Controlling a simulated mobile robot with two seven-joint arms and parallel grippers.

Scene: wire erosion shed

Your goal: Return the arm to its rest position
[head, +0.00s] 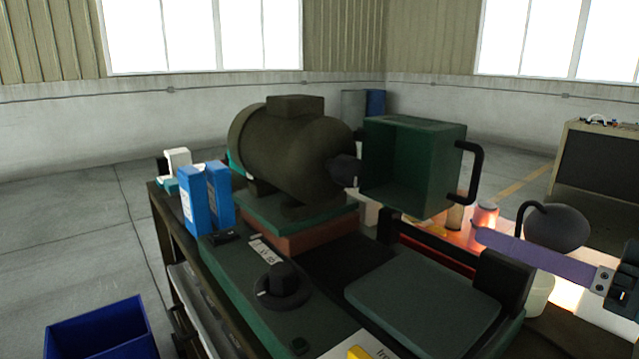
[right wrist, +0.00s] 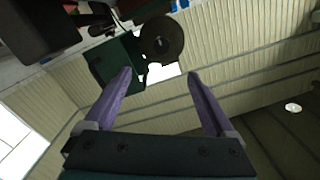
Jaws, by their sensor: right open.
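My right gripper reaches in from the right edge of the head view (head: 480,237), with a purple finger pointing left across the front of the bench machine. In the right wrist view the right gripper (right wrist: 160,78) shows two purple fingers spread apart with nothing between them. My left gripper is in neither view.
A bench machine with a dark motor (head: 285,150) and an open green housing (head: 415,165) stands close to my right gripper. A dark round knob (head: 556,228) is just above the finger. Blue boxes (head: 196,200) stand at the left; a blue bin (head: 100,330) is lower left.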

